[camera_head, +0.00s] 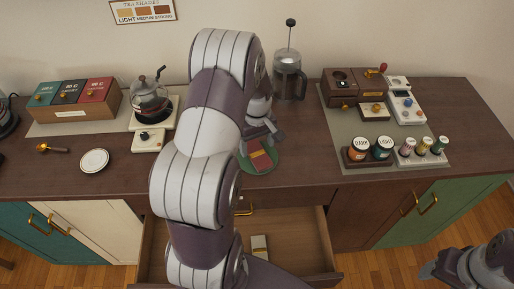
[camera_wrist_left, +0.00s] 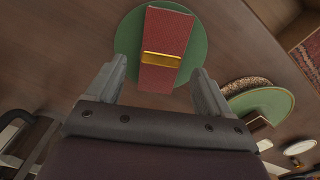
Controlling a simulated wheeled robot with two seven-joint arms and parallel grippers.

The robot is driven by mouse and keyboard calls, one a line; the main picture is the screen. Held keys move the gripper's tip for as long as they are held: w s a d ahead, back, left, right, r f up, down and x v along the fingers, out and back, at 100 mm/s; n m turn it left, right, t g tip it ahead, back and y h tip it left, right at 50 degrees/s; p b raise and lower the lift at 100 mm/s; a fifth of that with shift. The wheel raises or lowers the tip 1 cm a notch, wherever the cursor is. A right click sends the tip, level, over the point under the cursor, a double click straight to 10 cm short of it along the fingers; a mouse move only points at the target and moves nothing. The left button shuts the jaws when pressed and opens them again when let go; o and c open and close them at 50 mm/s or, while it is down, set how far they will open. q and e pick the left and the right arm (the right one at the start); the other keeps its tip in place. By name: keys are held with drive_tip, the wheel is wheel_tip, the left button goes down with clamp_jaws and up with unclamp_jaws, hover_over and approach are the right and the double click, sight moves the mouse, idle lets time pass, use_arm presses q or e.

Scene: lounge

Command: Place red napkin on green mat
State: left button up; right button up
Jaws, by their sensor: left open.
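The red napkin (camera_head: 261,156) with a gold band lies flat on the round green mat (camera_head: 275,153) on the counter. In the left wrist view the napkin (camera_wrist_left: 168,28) lies across the green mat (camera_wrist_left: 129,43), with the mat showing on both sides. My left gripper (camera_head: 262,132) is above the mat's far side in the head view. In the left wrist view its two fingers (camera_wrist_left: 161,85) are apart with nothing held between them, near the napkin's lower end. My right gripper (camera_head: 462,268) is low at the right edge, away from the counter; its jaw state is unclear.
A drawer (camera_head: 318,240) stands open below the mat, with a small pale item (camera_head: 259,243) inside. A French press (camera_head: 289,76) stands behind the mat. A grey mat (camera_head: 345,125) with jars is to the right, a white saucer (camera_head: 94,160) to the left.

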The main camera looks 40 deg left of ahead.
sight(257, 153)
use_arm(q)
wheel_tip(257, 153, up, 9)
drive_tip(key=s+d+m, duration=0.5)
drive_tip(key=d+m, duration=0.1)
drive_tip(key=d, duration=0.2)
drive_tip(key=s+d+f+m+t, duration=0.1)
drive_tip(key=s+d+m, duration=0.5)
drive_tip(key=d, duration=0.2)
drive_tip(key=shift+f+m, duration=0.15)
drive_tip(key=shift+m, duration=0.25)
